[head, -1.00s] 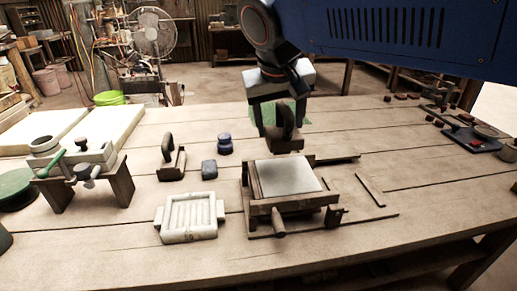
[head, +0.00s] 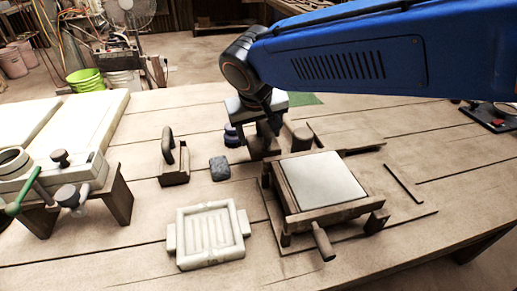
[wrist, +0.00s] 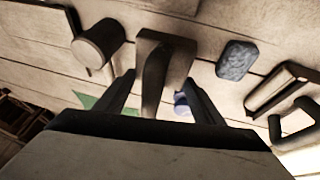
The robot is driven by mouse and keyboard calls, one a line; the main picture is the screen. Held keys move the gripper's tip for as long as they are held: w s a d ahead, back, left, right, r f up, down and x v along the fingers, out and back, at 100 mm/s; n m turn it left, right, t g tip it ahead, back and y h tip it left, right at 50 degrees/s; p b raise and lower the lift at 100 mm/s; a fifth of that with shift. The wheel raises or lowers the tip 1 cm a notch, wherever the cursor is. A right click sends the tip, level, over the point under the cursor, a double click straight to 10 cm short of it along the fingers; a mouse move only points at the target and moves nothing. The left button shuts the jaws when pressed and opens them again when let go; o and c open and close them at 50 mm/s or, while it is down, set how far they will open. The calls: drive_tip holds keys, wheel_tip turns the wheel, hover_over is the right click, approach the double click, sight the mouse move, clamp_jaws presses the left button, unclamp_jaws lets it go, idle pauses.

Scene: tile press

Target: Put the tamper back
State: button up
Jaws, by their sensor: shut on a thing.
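The tamper (head: 263,146) is a dark brown wooden block with an arched handle. My gripper (head: 260,122) is shut on it, pointing down, behind and left of the tile press (head: 300,213). In the wrist view the tamper (wrist: 165,52) sits between the two fingers (wrist: 155,95). It is low over the table; I cannot tell whether its underside touches the wood. The fingers hide part of it in the head view. The press holds a flat pale slab (head: 325,178) in its wooden frame.
A brown cylinder (head: 302,137) stands right of the tamper. A blue-grey sponge (head: 219,168), a dark blue jar (head: 232,136) and a wooden holder with an upright handle (head: 173,165) are to its left. A white ribbed mould (head: 210,235) lies in front. Bare table lies between them.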

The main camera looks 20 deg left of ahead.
sight(260, 148)
drive_tip(key=shift+f, duration=2.5)
drive_tip(key=shift+f, duration=0.15)
drive_tip(key=o, duration=1.7)
drive_tip(key=v, duration=1.2)
drive_tip(key=shift+d, duration=0.1)
